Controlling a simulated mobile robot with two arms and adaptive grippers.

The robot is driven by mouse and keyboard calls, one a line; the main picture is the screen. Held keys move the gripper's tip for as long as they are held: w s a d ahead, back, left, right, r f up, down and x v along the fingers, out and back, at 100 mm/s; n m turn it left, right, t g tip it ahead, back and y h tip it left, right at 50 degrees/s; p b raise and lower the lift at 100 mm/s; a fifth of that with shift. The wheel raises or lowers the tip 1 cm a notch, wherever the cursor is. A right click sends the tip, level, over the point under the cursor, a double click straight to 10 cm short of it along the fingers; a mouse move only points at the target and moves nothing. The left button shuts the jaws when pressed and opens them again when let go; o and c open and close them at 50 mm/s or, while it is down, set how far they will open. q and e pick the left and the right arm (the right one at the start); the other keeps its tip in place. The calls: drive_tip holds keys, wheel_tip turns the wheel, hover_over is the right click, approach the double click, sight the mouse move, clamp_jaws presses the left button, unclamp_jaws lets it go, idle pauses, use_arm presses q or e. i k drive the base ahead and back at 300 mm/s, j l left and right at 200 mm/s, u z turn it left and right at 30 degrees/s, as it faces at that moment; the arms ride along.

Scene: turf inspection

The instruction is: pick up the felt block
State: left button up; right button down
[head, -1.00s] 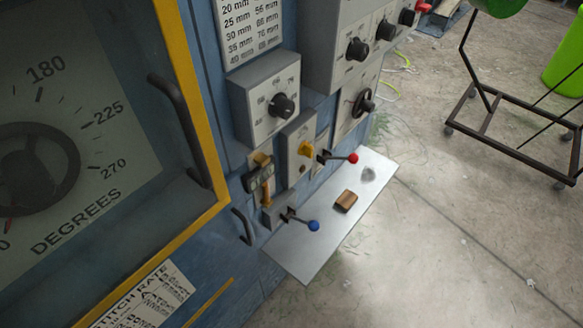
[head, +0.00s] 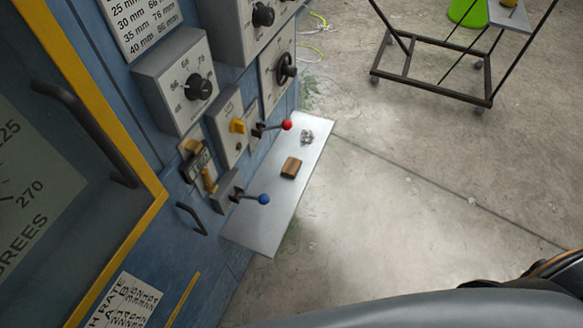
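A small brown block (head: 291,167) lies on the pale metal shelf (head: 262,225) that juts from the blue machine. It has a striped, wood-like look; I take it for the felt block, but I cannot tell its material. Nothing touches it. Neither of my grippers is in view. A part of my own body shows along the bottom right, well apart from the block.
A crumpled silvery piece (head: 307,137) lies on the shelf beyond the block. A red-knobbed lever (head: 287,125) and a blue-knobbed lever (head: 264,199) stick out over the shelf. A dark wheeled frame (head: 430,75) stands at the upper right. The concrete floor between is clear.

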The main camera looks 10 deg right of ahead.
sight(293, 165)
drive_tip(key=u, duration=0.75)
drive_tip(key=l+u, duration=0.7)
drive_tip(key=l, duration=0.25)
drive_tip(key=k+l+u, duration=0.15)
drive_tip(key=l+u, duration=0.25)
drive_tip(key=k+l+u, duration=0.15)
drive_tip(key=l+u, duration=0.2)
drive_tip(key=k+l, duration=0.15)
drive_tip(key=l, duration=0.2)
drive_tip(key=k+l, duration=0.2)
drive_tip(key=l, duration=0.2)
drive_tip(key=k+l+u, duration=0.1)
drive_tip(key=l, duration=0.25)
drive_tip(key=k+l, duration=0.45)
drive_tip(key=l, duration=0.25)
